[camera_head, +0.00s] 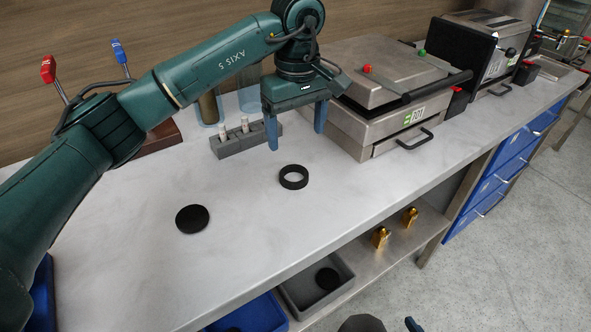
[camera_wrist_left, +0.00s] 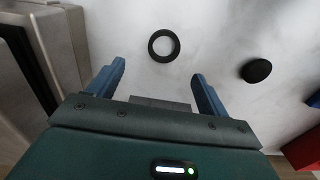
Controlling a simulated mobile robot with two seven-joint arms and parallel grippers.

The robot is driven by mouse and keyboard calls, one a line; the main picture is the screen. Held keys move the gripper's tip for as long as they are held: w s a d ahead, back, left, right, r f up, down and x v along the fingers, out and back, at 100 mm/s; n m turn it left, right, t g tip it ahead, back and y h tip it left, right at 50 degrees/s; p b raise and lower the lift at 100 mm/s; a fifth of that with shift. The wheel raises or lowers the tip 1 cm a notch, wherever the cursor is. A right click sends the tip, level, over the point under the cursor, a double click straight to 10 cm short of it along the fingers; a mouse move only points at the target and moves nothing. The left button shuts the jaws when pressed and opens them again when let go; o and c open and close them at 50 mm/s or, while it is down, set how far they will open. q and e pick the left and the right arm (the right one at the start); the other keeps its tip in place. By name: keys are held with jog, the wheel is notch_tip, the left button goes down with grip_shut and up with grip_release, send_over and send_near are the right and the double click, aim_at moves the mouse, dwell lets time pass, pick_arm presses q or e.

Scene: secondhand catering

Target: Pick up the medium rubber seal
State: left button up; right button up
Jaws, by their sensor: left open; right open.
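A black rubber ring (camera_head: 293,177), the only open seal-like ring I see, lies flat on the pale worktop. It also shows in the left wrist view (camera_wrist_left: 164,45), ahead of the fingers. A solid black disc (camera_head: 192,219) lies to its left, and at right in the left wrist view (camera_wrist_left: 256,71). My left gripper (camera_head: 296,138) is open and empty, fingers pointing down, above and behind the ring, not touching it. The fingers also show in the left wrist view (camera_wrist_left: 158,70). My right gripper (camera_head: 413,323) barely shows at the bottom edge, apart from the worktop objects.
A grey block (camera_head: 232,146) with small white-topped pieces stands behind the ring. A steel press (camera_head: 385,130) stands to the right. Below, a grey bin (camera_head: 291,297) holds a black disc (camera_head: 327,279); two brass pieces (camera_head: 381,238) stand on the shelf. The worktop's front left is mostly clear.

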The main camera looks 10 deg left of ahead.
pick_arm(q)
send_over(294, 180)
jog(key=f, duration=0.4)
jog(key=shift+w+d+f, duration=0.15)
jog(key=shift+w+d, duration=0.05)
jog(key=shift+w, duration=0.1)
jog(key=f, duration=0.1)
jog(key=f+p, duration=0.1)
jog(key=f, duration=0.2)
jog(key=shift+s+a+f, duration=0.1)
jog(key=shift+s+a, duration=0.15)
jog(key=shift+s, duration=0.05)
jog(key=shift+f, duration=0.5)
jog(key=c, duration=1.1)
